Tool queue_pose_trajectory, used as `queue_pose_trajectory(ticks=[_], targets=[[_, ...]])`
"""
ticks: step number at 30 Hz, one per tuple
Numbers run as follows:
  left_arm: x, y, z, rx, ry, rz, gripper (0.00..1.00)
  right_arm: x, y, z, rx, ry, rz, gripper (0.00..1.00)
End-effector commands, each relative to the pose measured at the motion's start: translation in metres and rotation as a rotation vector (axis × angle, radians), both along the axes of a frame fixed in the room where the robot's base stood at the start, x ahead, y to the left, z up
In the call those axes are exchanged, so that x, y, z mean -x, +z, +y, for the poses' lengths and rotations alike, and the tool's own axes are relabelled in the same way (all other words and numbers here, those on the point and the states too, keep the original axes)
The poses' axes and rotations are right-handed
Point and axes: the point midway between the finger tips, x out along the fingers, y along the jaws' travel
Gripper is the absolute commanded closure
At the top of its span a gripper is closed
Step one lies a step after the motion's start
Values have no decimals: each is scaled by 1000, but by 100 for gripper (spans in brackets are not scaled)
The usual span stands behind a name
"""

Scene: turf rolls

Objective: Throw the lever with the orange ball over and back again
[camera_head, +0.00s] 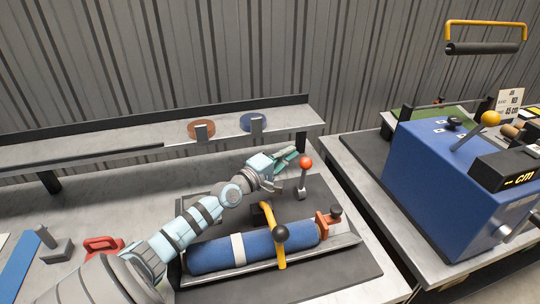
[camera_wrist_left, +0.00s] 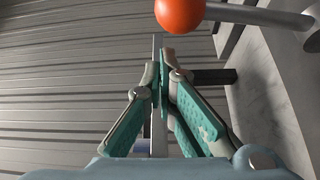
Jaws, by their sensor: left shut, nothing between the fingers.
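The lever's orange ball (camera_head: 305,162) tops a short grey stem (camera_head: 303,180) that stands nearly upright on the dark plate, behind the blue roll. My left gripper (camera_head: 294,153) reaches in from the left, its teal fingers shut and empty just to the left of and behind the ball. In the left wrist view the ball (camera_wrist_left: 180,14) is at the top edge, just beyond the closed fingertips (camera_wrist_left: 163,68), with its rod running off to the right. I cannot tell whether fingers and ball touch. My right gripper is not in view.
A blue roll (camera_head: 255,247) lies in a metal cradle under a yellow clamp handle with a black knob (camera_head: 281,232). A blue machine (camera_head: 435,180) with a yellow-knobbed lever stands on the right table. A shelf (camera_head: 160,135) runs along the back. A gap separates the two tables.

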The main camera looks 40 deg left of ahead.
Motion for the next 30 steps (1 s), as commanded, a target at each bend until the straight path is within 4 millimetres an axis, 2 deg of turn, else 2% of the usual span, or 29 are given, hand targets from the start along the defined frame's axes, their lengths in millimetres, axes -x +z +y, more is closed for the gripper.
queue_pose_trajectory(ticks=[1, 4, 6, 7, 12, 15, 21, 28, 30], targets=[[-3, -7, 6, -4, -2, -1, 100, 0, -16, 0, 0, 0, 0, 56], [-11, -7, 22, -3, -9, -4, 100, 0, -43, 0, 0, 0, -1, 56], [10, -1, 20, -4, -11, 10, 100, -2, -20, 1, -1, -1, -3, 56], [18, 0, 20, -4, -12, 9, 100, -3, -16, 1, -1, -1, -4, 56], [59, -2, 24, -3, -9, 7, 100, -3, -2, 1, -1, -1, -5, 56], [76, -4, 25, -2, -8, 6, 100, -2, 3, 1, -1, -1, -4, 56], [91, -6, 26, 1, -7, 2, 100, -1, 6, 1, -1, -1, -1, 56], [91, -7, 25, 2, -7, 0, 100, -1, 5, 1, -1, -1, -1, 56], [91, -7, 25, 2, -7, 0, 100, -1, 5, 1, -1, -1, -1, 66]])
